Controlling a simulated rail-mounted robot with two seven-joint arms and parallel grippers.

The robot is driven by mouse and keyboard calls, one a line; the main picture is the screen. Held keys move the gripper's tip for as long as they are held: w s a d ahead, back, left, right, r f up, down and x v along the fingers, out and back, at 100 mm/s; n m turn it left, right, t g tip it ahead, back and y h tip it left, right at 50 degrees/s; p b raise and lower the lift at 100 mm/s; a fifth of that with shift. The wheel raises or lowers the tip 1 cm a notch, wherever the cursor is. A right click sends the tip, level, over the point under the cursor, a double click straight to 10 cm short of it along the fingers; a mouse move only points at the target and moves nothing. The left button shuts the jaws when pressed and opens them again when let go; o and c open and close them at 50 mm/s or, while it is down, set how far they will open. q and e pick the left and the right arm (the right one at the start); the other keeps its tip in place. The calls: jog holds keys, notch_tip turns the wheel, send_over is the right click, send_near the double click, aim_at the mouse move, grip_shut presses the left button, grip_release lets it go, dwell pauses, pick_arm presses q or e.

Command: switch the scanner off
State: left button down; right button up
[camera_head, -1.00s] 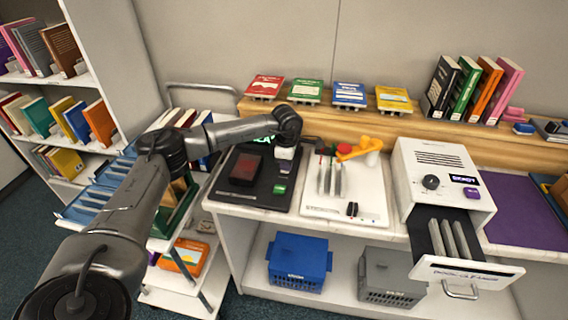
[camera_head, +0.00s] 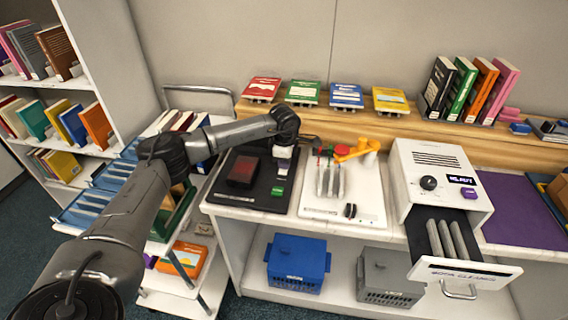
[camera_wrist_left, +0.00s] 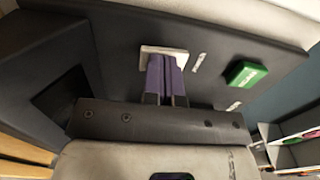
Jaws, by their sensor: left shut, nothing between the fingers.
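The scanner (camera_head: 228,190) is a flat black unit with a dark red window (camera_head: 242,170) on the counter. A green labelled button (camera_head: 278,191) sits at its front right; it also shows in the left wrist view (camera_wrist_left: 245,73). My left gripper (camera_head: 283,163) is over the scanner's right side, behind the green button. In the left wrist view its purple fingers (camera_wrist_left: 165,78) are together and empty, at a pale square plate (camera_wrist_left: 164,51) on the black surface. Whether they touch it I cannot tell. My arm partly covers the scanner's back. My right gripper is not in view.
Right of the scanner is a white board (camera_head: 345,206) with upright grey pieces and an orange-yellow item (camera_head: 357,150). A white machine (camera_head: 437,160) has its drawer (camera_head: 462,272) open. Books stand on the back ledge (camera_head: 420,127). A cart stands left of the counter.

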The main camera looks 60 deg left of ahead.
aim_at(283, 171)
pick_arm(q)
jog(key=shift+r, duration=0.1)
notch_tip(283, 171, up, 4)
jog(key=p, duration=0.3)
jog(key=shift+s+d+p, duration=0.1)
jog(key=shift+s+p, duration=0.05)
jog(key=shift+p, duration=0.15)
notch_tip(283, 171, up, 10)
jog(key=s+d+b, duration=0.1)
jog(key=shift+b, duration=0.35)
jog(key=shift+d, duration=0.1)
